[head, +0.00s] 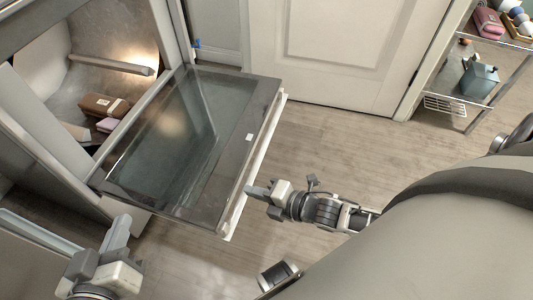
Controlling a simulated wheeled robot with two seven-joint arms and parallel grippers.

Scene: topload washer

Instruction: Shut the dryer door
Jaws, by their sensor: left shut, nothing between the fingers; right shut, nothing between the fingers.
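The dryer (62,153) stands at the left, its lit opening showing a brown folded item (104,105) and a pink one (107,125) inside. Its dark glass-panelled door (190,130) is wide open and juts out to the right of the opening. My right gripper (250,191) is shut and empty at the door's outer edge, near its lower right part; I cannot tell whether it touches. My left gripper (121,224) is shut and empty, below the door's near left corner in the picture and apart from it.
A white panelled room door (345,45) is behind. A metal shelf rack (500,45) with several items, including a grey-blue container (478,79), stands at the upper right. The wooden floor (330,140) between the dryer door and the rack is clear.

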